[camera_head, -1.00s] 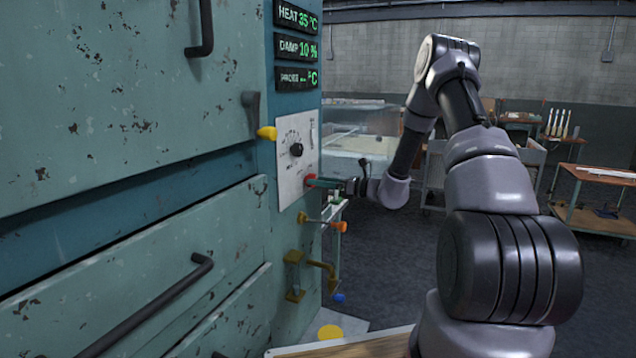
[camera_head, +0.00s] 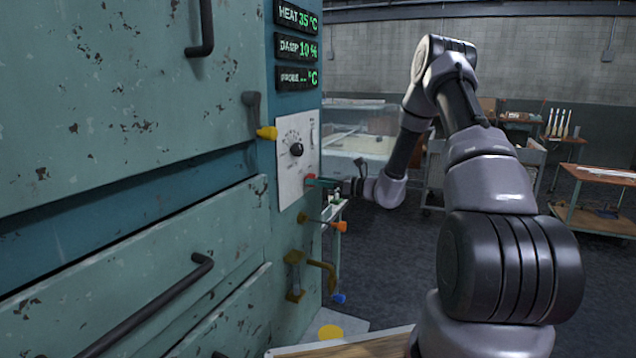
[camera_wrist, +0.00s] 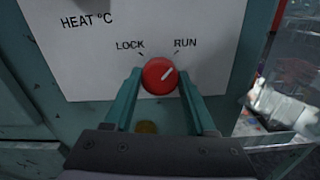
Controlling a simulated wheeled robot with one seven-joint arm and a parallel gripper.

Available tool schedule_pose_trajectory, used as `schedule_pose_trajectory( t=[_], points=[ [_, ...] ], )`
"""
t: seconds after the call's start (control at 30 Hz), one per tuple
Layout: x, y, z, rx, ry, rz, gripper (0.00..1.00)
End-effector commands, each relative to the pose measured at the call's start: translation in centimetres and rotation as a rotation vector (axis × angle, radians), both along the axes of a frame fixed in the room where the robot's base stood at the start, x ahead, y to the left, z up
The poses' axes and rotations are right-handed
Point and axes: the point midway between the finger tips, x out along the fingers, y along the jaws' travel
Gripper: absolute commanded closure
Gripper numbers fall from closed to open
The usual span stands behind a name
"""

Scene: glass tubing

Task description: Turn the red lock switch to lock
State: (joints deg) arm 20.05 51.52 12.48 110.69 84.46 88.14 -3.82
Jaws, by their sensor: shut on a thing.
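The red lock switch (camera_wrist: 160,76) is a round knob on a white panel (camera_wrist: 90,40), with LOCK printed at its upper left and RUN at its upper right. Its white pointer mark slants up and right, toward RUN. My gripper (camera_wrist: 158,84) has its two teal fingers on either side of the knob, shut on it. In the head view the red switch (camera_head: 310,178) shows low on the panel's right edge, with my gripper (camera_head: 318,182) reaching it from the right.
A black dial (camera_head: 296,150) sits above the switch on the panel. A yellow knob (camera_head: 267,133) is at the upper left. An orange-ended handle (camera_head: 340,227) and a brass lever (camera_head: 318,265) stick out below. Heat, damp and probe displays (camera_head: 297,47) are above.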

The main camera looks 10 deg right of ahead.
Motion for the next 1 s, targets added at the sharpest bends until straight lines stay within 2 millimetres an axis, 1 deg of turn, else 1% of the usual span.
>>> schedule_pose_trajectory(
  t=[0.27, 1.0],
  points=[
    [-0.03, -0.03, -0.01, -0.105, -0.144, 0.0, 0.99],
    [-0.14, 0.04, -0.08, -0.516, -0.709, 0.0, 0.99]
  ],
)
